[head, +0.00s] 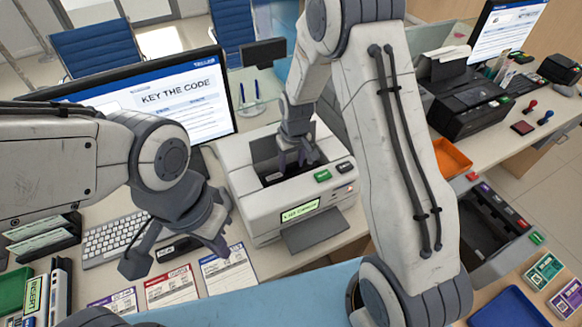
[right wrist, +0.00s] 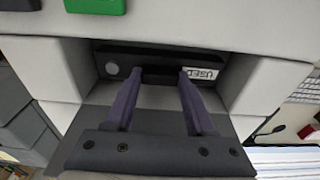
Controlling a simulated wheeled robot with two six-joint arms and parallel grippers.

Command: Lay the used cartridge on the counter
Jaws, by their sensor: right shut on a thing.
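The used cartridge (right wrist: 150,64) is a black bar with a white "USED" label, seated in the open bay of the white printer (head: 262,208). My right gripper (head: 296,158) reaches down into that bay. In the right wrist view its two fingers (right wrist: 158,88) are shut on the middle of the cartridge, with the label just right of them. In the head view the gripper and bay walls hide most of the cartridge.
A keyboard (head: 113,236) and several printed cards (head: 172,288) lie left of the printer. A monitor (head: 185,103) stands behind. An orange tray (head: 452,157), a dark open-topped machine (head: 490,235) and a blue tray (head: 508,308) are at right. Bare counter shows beside the cards.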

